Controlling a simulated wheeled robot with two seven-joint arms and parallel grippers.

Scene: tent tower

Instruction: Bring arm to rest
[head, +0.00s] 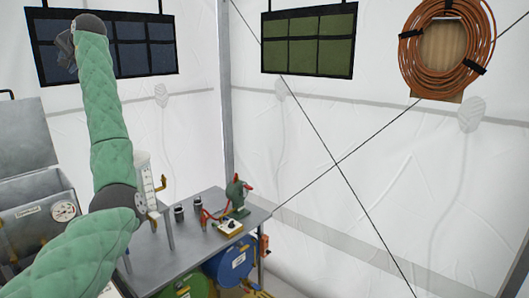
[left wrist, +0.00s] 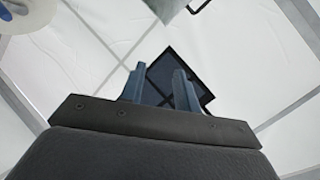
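My left arm (head: 107,110), in green quilted padding, rises from the bottom left of the head view. My left gripper (head: 63,45) is at its raised end, in front of the dark blue window panel (head: 146,58). In the left wrist view the two blue fingers of this gripper (left wrist: 159,72) stand apart with nothing between them. The dark panel (left wrist: 160,82) shows behind them. My right arm and gripper are in neither view.
A blue drum (head: 232,262) sits underneath. A coiled orange hose (head: 408,70) hangs on the white tent wall (head: 350,190).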

